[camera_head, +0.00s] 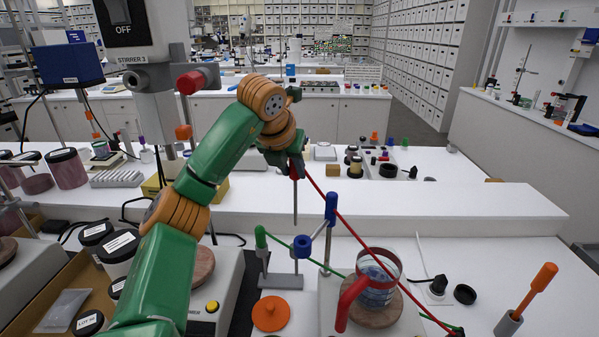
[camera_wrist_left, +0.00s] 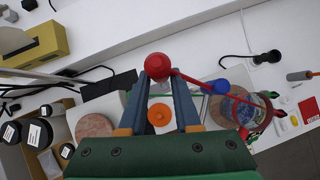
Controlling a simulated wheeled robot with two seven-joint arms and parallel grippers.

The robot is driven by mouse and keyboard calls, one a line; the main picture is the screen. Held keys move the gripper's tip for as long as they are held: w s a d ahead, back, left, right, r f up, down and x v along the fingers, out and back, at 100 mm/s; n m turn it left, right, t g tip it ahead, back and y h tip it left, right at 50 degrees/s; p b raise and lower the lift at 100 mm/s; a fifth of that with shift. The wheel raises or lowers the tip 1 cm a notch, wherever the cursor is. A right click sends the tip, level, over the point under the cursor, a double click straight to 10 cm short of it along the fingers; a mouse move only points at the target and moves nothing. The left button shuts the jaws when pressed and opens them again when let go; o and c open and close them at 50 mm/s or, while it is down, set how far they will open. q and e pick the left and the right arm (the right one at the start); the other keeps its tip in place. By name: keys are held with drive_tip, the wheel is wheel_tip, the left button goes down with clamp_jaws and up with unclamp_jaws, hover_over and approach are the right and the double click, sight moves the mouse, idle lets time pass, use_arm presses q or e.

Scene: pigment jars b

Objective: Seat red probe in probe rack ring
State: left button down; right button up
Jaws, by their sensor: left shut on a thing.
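My left gripper (camera_head: 293,168) is shut on the red probe (camera_head: 294,172), whose thin metal rod hangs upright. In the left wrist view the probe's round red top (camera_wrist_left: 158,65) sits between the fingertips (camera_wrist_left: 160,78). Its red cable runs down to the lower right. Below and slightly right of the rod is a blue ring-like holder (camera_head: 302,246); the rod's tip appears above and apart from it. A blue-topped upright (camera_head: 331,207) stands beside it, and a green probe (camera_head: 260,238) with a green cable stands to the left. Which part is the rack ring is unclear. My right gripper is out of view.
A glass beaker (camera_head: 392,264) with a red handle stands on a round plate at right. An orange disc (camera_head: 270,313) lies in front. A raised white ledge (camera_head: 450,206) crosses behind. Black-lidded jars (camera_head: 121,245) crowd the left. An orange-handled tool (camera_head: 541,280) stands at far right.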

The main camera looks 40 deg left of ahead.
sight(295, 197)
use_arm(q)
drive_tip(key=shift+s+d+r, duration=0.1)
drive_tip(key=shift+s+r, duration=0.05)
drive_tip(key=shift+s, duration=0.3)
drive_tip(key=f+b, duration=0.2)
drive_tip(key=f, duration=0.1)
drive_tip(key=w+f+b, duration=0.1)
drive_tip(key=f+b, duration=0.1)
drive_tip(key=shift+s+f+b, duration=0.2)
drive_tip(key=shift+f+b, duration=0.2)
drive_tip(key=shift+f, duration=0.15)
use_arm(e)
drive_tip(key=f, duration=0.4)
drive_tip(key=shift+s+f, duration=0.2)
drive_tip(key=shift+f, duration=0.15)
use_arm(q)
drive_tip(key=shift+w, duration=0.15)
drive_tip(key=shift+p, duration=0.4)
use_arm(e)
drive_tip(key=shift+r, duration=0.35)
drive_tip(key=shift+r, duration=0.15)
